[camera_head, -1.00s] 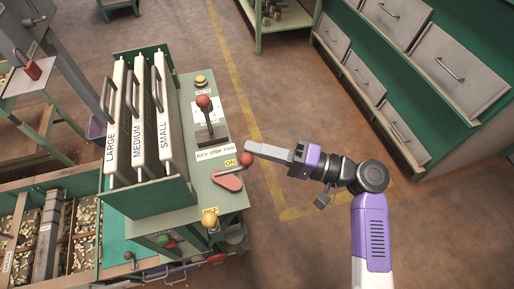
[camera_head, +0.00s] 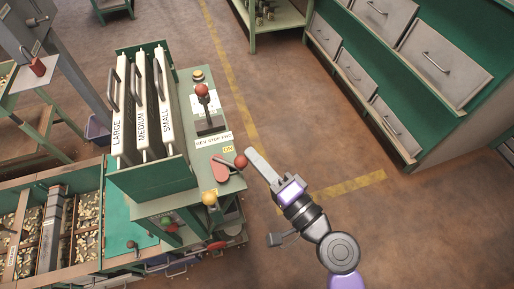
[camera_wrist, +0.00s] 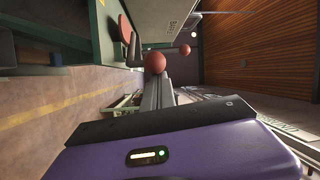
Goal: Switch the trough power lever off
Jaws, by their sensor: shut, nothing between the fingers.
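The trough power lever has a red base plate (camera_head: 222,173) and a red ball knob (camera_head: 240,161). It lies on the green control console, by a yellow ON label (camera_head: 228,149). The knob points right and slightly up in the head view, a little below the label. My gripper (camera_head: 251,153) is shut and empty, its fingertips right beside the knob on the upper right. In the wrist view the knob (camera_wrist: 155,62) sits at the end of my fingers (camera_wrist: 158,92). I cannot tell whether they touch.
A second red-knobbed lever (camera_head: 202,90) stands on the console behind a REV STOP FWD label (camera_head: 213,141). A yellow knob (camera_head: 209,198) is at the console's front. Upright panels marked LARGE, MEDIUM and SMALL (camera_head: 141,105) stand left. Open floor (camera_head: 300,130) lies right.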

